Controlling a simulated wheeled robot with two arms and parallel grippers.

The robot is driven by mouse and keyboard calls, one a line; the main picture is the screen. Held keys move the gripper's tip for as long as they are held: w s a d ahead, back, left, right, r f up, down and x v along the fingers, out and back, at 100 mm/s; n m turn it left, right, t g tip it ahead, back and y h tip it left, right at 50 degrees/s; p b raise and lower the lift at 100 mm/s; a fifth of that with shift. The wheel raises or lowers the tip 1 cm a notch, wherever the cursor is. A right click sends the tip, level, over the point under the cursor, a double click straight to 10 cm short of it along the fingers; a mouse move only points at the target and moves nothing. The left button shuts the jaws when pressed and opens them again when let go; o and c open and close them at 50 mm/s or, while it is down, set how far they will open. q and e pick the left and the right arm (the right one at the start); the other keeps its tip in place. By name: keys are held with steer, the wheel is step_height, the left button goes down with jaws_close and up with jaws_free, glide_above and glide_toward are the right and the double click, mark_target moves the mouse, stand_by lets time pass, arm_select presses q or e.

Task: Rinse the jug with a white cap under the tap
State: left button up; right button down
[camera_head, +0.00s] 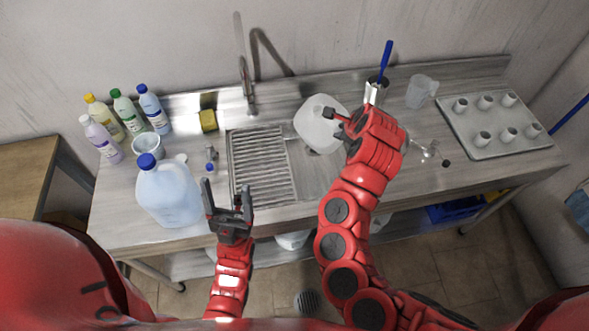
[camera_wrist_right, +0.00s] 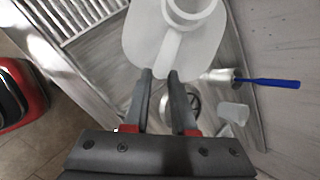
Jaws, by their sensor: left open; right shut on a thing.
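A white jug (camera_head: 309,130) is held above the right part of the sink, to the right of the tap (camera_head: 247,85). In the right wrist view the jug (camera_wrist_right: 150,40) shows its round white neck; I cannot tell whether a cap is on it. My right gripper (camera_wrist_right: 161,76) is shut on the jug's handle. In the head view my right gripper (camera_head: 342,119) partly hides the jug's right side. No water is seen at the tap. My left gripper (camera_head: 227,188) is open and empty near the sink's front left corner, beside a blue-capped jug (camera_head: 170,196).
A ribbed drainboard (camera_head: 262,165) covers the sink's left part. A holder with a blue-handled brush (camera_head: 385,62), a clear pitcher (camera_head: 421,90) and a tray of cups (camera_head: 477,153) are right.

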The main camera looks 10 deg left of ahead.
steer(key=m+g+y, duration=0.1)
steer(key=g, duration=0.4)
steer(key=shift+r+g+p, duration=0.1)
steer(key=shift+g+p, duration=0.2)
steer(key=shift+p, duration=0.1)
steer(key=shift+s, duration=0.1)
stand_by(0.3)
steer(key=c, duration=1.3)
jaws_free()
jaws_close()
